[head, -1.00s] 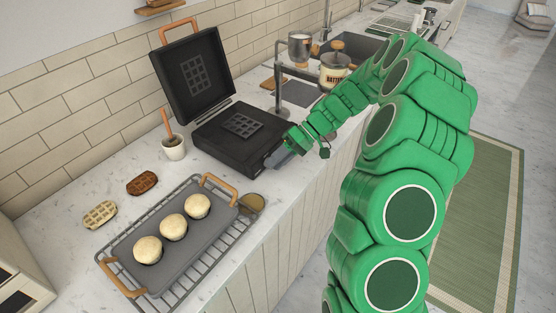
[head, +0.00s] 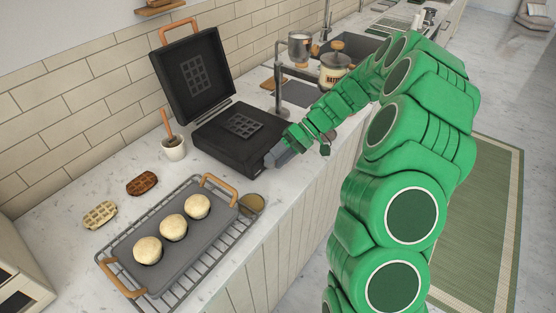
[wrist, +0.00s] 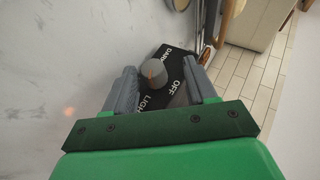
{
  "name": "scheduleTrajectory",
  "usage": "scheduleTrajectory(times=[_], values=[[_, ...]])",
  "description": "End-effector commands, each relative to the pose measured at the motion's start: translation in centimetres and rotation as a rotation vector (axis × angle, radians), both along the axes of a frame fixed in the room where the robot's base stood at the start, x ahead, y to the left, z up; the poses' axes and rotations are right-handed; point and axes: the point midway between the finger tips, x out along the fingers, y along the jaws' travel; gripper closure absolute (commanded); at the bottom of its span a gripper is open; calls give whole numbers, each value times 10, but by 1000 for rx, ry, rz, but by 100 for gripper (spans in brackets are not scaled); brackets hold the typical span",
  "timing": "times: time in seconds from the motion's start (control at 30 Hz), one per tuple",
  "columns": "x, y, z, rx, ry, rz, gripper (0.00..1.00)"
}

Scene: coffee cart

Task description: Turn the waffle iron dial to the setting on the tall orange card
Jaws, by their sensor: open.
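The black waffle iron (head: 214,138) stands open on the counter, its lid (head: 190,80) raised at the back. My gripper (head: 272,160) is at its front right corner and hides the dial in the head view. In the wrist view, the grey round dial (wrist: 153,74) with a brownish mark sits on a black panel (wrist: 180,68) lettered DARK, OFF and LIGHT. My gripper (wrist: 160,70) is open, with one finger on each side of the dial; I cannot tell whether they touch it. The mark's exact setting is unclear. No tall orange card can be made out.
A grey griddle (head: 190,232) with several round pale cakes lies on a wire rack in front. A white cup (head: 173,150), two waffles and a small bowl (head: 252,203) are nearby. The sink and a pot (head: 334,72) are behind my arm.

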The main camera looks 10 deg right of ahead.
Motion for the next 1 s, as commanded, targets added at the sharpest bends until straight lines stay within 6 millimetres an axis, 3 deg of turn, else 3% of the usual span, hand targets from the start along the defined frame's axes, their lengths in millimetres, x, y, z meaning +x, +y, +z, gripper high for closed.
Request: scheduleTrajectory(times=[0.13, 1.0], values=[[1, 0, 22, -1, -5, 0, 44], [-69, -5, 88, 2, 1, 0, 44]])
